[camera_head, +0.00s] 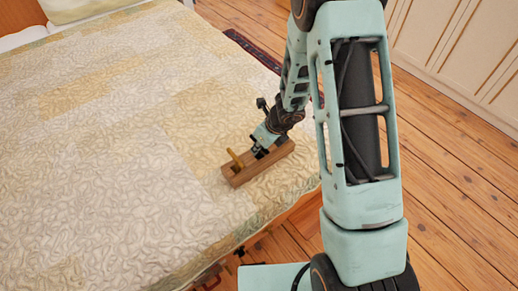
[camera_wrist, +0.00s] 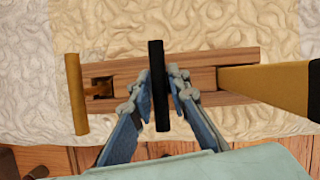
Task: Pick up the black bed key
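A black bar, which looks like the black bed key (camera_wrist: 157,60), lies upright in the picture across the middle of a wooden block (camera_wrist: 205,70) in the wrist view. My gripper (camera_wrist: 160,88) straddles the bar, one blue finger on each side. The fingers look close to the bar, with narrow gaps, and I see no clear grip. In the head view my gripper (camera_head: 258,150) is down at the block (camera_head: 272,163) on the bed. The key cannot be made out there.
The block rests on the quilted bed (camera_head: 110,130) near its edge. A yellow-brown crosspiece (camera_wrist: 76,95) is at the block's left end, and a yellow bar with a dark end (camera_wrist: 265,82) is at its right. Wooden floor (camera_head: 450,190) lies beyond the bed.

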